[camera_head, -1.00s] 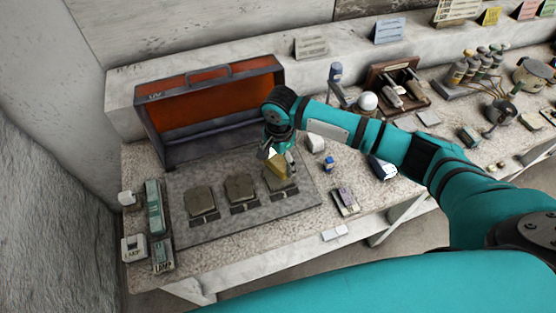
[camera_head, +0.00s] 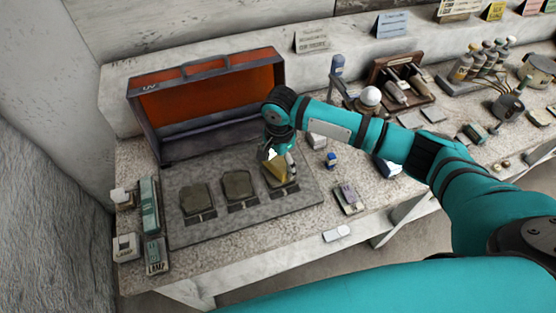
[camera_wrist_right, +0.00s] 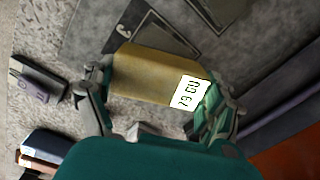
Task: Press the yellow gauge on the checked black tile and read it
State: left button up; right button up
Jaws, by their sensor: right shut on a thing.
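My right gripper (camera_head: 278,158) is shut on the yellow gauge (camera_head: 275,171), over the rightmost of three dark tiles on a grey board (camera_head: 215,219). In the right wrist view, the gauge (camera_wrist_right: 145,75) sits between the fingers of my right gripper (camera_wrist_right: 165,100). The middle tile (camera_head: 238,186) and left tile (camera_head: 197,199) are uncovered. The rightmost tile is mostly hidden by the gauge and gripper. I cannot make out a checked pattern, or whether the gauge touches the tile. My left gripper is not in view.
An open case with an orange lining (camera_head: 215,100) stands behind the board. Small labelled boxes (camera_head: 150,205) stand at the left. A small blue-capped bottle (camera_head: 331,160) and a grey-purple device (camera_head: 348,198) lie to the right. A wooden rack (camera_head: 400,75) stands farther back.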

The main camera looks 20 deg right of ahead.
jog(key=shift+f, duration=0.5)
dwell(0.6)
jog(key=shift+s+f+p, duration=0.15)
jog(key=shift+f+p, duration=0.05)
jog(key=shift+p, duration=0.3)
dwell(2.0)
jog(key=shift+r, duration=0.1)
jog(key=shift+r+p, duration=0.8)
jog(key=shift+p, duration=0.3)
notch_tip(320, 180, up, 6)
jog(key=p, duration=0.7)
jog(key=shift+f, duration=0.2)
jog(key=shift+f, duration=0.1)
dwell(0.3)
